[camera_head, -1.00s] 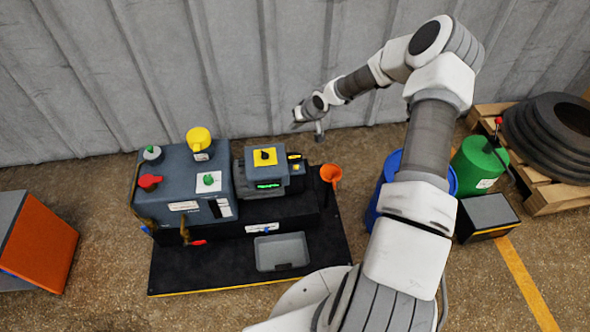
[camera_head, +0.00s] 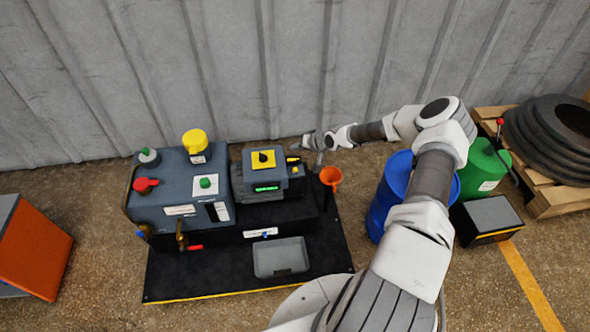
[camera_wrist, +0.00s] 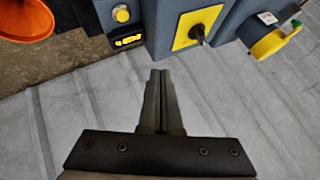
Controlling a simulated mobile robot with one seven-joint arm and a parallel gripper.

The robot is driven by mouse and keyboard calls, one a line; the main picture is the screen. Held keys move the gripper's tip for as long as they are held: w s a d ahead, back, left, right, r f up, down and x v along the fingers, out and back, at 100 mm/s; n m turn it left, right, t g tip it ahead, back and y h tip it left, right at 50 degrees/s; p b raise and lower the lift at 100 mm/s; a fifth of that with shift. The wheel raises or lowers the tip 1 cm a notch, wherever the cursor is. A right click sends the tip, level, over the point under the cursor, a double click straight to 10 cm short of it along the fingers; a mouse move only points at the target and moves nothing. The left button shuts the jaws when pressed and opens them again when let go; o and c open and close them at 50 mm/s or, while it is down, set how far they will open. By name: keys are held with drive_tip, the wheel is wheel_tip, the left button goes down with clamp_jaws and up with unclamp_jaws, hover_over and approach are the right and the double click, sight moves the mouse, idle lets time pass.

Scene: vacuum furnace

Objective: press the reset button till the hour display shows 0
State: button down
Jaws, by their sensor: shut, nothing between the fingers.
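A small dark display with yellow digits (camera_wrist: 128,41) shows in the wrist view on the side of a grey control box (camera_head: 265,173). I take it for the hour display; its digits are too small to read. A round yellow button (camera_wrist: 121,14) sits beside it, probably the reset button. In the head view, small yellow parts (camera_head: 294,159) mark that side of the box. My gripper (camera_wrist: 158,75) is shut and empty, with its fingertips apart from button and display. In the head view, my gripper (camera_head: 319,163) is just right of the box, near the funnel.
An orange funnel (camera_head: 331,176) stands close to my gripper. The box also carries a yellow plate with a black knob (camera_head: 263,159) and a green-lit display (camera_head: 267,188). A grey tray (camera_head: 281,257) lies in front. A blue drum (camera_head: 386,214) stands to the right.

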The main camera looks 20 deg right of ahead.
drive_tip(key=b, duration=0.5)
hover_over(297, 173)
wheel_tip(297, 173, down, 8)
drive_tip(key=shift+r, duration=0.2)
drive_tip(key=shift+w+f+b, duration=0.1)
drive_tip(key=shift+f+b, duration=0.55)
idle(1.3)
drive_tip(key=shift+f+b, duration=0.4)
drive_tip(key=shift+b, duration=0.25)
drive_tip(key=shift+f+b, duration=0.4)
drive_tip(key=shift+b, duration=0.05)
idle(0.4)
drive_tip(key=shift+r, duration=0.15)
drive_tip(key=shift+r+p, duration=0.35)
drive_tip(key=shift+r, duration=0.3)
drive_tip(key=shift+r, duration=0.15)
